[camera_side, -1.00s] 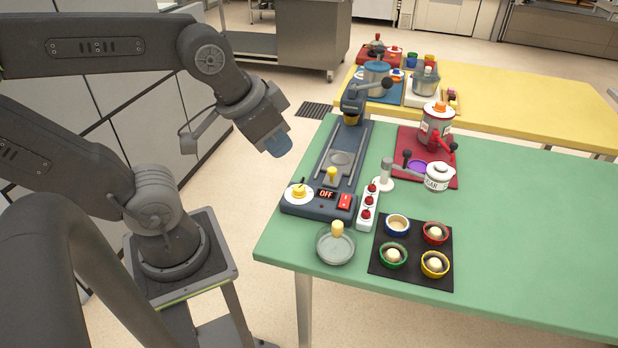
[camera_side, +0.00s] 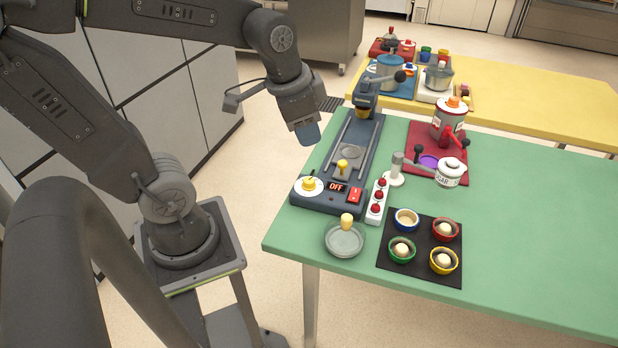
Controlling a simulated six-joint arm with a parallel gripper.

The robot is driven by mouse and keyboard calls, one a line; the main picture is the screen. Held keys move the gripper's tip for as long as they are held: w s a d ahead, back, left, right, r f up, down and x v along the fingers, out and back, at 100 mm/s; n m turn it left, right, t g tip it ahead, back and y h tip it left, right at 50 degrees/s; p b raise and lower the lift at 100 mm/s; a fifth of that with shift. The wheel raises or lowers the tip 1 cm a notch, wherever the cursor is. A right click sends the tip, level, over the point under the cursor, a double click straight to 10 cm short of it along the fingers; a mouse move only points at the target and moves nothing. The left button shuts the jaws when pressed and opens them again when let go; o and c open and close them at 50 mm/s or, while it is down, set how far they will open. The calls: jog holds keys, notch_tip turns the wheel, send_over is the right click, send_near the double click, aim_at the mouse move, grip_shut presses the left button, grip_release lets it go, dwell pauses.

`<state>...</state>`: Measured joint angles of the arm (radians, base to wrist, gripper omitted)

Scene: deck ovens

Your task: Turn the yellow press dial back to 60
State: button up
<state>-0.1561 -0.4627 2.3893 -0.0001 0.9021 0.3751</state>
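The yellow dial (camera_side: 309,184) sits on a round white plate at the front left corner of the dark blue press (camera_side: 366,140). The number it points to is too small to read. A small display (camera_side: 336,187) beside it reads OFF, and a red switch (camera_side: 355,195) is to its right. My gripper (camera_side: 309,135) is in the air up and left of the press, beyond the table's left edge, pointing down, apart from the dial. Its tip is a blue block shape, and I cannot tell whether its fingers are open.
A white strip with red knobs (camera_side: 376,202) stands right of the press. A glass dish (camera_side: 344,240) is in front, and a black mat (camera_side: 419,272) with several bowls is to the right. A lever (camera_side: 395,168) and sugar jar (camera_side: 451,172) stand behind. The green table's (camera_side: 540,220) right side is clear.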

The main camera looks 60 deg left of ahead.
aim_at(309, 179)
jog(key=o, duration=0.4)
jog(key=w+a+f+m+g, duration=0.3)
jog(key=w+a+f+m, duration=0.1)
jog(key=a+f, duration=0.4)
jog(key=shift+w+a+m+g+h, duration=0.3)
jog(key=shift+w+a, duration=0.3)
jog(key=shift+a, duration=0.1)
notch_tip(309, 179, down, 14)
jog(key=shift+r, duration=0.15)
jog(key=c, duration=0.9)
